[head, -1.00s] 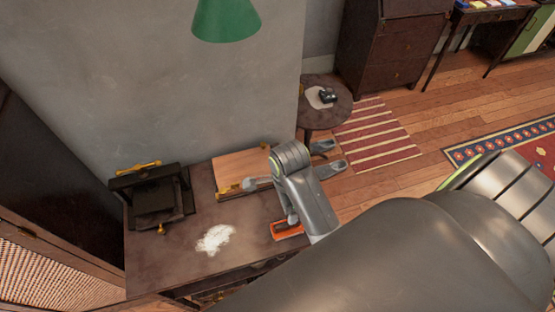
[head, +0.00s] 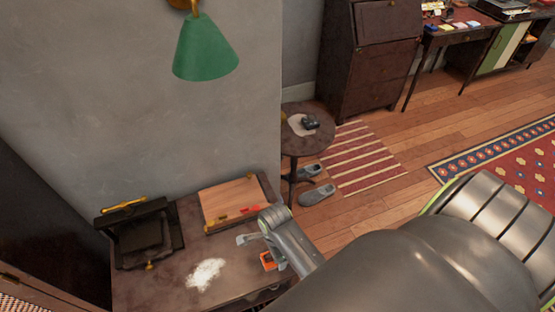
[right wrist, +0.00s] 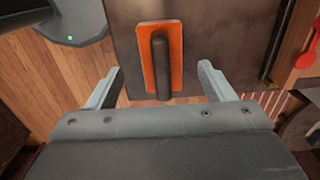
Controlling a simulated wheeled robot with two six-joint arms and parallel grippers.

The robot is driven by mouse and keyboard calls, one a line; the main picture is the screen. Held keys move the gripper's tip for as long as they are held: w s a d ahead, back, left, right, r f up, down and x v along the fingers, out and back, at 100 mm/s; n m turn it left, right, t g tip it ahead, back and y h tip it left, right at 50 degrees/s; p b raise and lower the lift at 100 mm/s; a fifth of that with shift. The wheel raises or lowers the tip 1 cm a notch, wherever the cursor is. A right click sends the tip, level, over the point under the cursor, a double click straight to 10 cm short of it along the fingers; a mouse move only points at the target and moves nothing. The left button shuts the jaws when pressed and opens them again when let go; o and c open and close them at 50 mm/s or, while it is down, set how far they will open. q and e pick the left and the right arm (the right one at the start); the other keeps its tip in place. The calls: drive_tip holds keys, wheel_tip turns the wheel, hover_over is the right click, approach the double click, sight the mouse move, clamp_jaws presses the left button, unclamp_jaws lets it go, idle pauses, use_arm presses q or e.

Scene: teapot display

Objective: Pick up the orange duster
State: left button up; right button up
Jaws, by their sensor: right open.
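The orange duster (right wrist: 175,68) lies flat on the dark table, a flat orange block with a dark bar-shaped handle along its middle. In the right wrist view it sits ahead of my right gripper (right wrist: 160,88), between the lines of the two spread fingers and apart from both. The gripper is open and empty. In the head view the duster (head: 267,261) is partly hidden by my right gripper and arm, which come in from the right over the table (head: 150,290). My left gripper is not in view.
A white powder patch (head: 206,274) lies left of the duster. A dark press-like device (head: 140,235) and a wooden board (head: 232,200) with small tools stand at the back of the table. A green lamp (head: 207,50) hangs on the wall above. A round side table (head: 306,140) stands beyond.

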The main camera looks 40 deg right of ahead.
drive_tip(key=shift+w+f+p, duration=0.1)
drive_tip(key=shift+f+p, duration=0.25)
drive_tip(key=shift+f, duration=2.05)
drive_tip(key=c, duration=1.1)
drive_tip(key=shift+o, duration=0.2)
drive_tip(key=shift+r, duration=5.05)
